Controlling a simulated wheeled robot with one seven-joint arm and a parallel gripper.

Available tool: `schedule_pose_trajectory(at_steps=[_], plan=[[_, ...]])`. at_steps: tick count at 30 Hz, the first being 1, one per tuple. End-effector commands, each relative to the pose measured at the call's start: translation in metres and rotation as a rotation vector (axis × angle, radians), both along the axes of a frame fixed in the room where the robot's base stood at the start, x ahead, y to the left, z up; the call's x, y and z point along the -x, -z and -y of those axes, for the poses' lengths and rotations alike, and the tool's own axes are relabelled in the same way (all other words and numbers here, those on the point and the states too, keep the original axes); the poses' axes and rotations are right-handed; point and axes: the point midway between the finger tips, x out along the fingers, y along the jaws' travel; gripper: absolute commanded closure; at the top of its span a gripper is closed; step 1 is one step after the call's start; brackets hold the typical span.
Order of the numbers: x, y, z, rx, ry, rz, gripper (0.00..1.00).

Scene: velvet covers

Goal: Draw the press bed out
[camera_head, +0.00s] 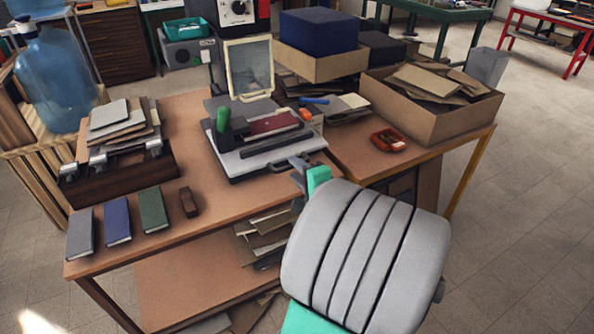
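The press (232,118) stands on the brown workbench, with a green upright handle (223,119) at its left side and a framed pale panel raised behind it. Its flat, light grey bed (246,164) lies low at the front, under a dark bar and a plate with a dark red piece. My large grey arm link hides much of the gripper. I cannot tell whether the fingers are apart, or whether they touch the bed.
Three books (116,220) and a small brown block (188,202) lie at the bench's front left. A dark rack (122,177) of boards stands behind them. A cardboard box (433,118) and a red-orange tray (388,140) are on the right. Bare bench top lies before the press.

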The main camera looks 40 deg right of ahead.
Motion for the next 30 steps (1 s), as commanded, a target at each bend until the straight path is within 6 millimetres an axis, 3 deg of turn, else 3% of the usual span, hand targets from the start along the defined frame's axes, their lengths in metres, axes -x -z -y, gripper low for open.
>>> schedule_pose_trajectory(at_steps=[5, 12, 18, 30], plan=[[0.007, -0.003, 0.000, 0.002, 0.005, 0.001, 0.66], [0.050, -0.012, -0.007, 0.001, 0.010, 0.001, 0.66], [0.073, -0.016, -0.013, -0.001, 0.005, 0.000, 0.66], [0.075, -0.016, -0.016, 0.000, 0.000, 0.000, 0.66]])
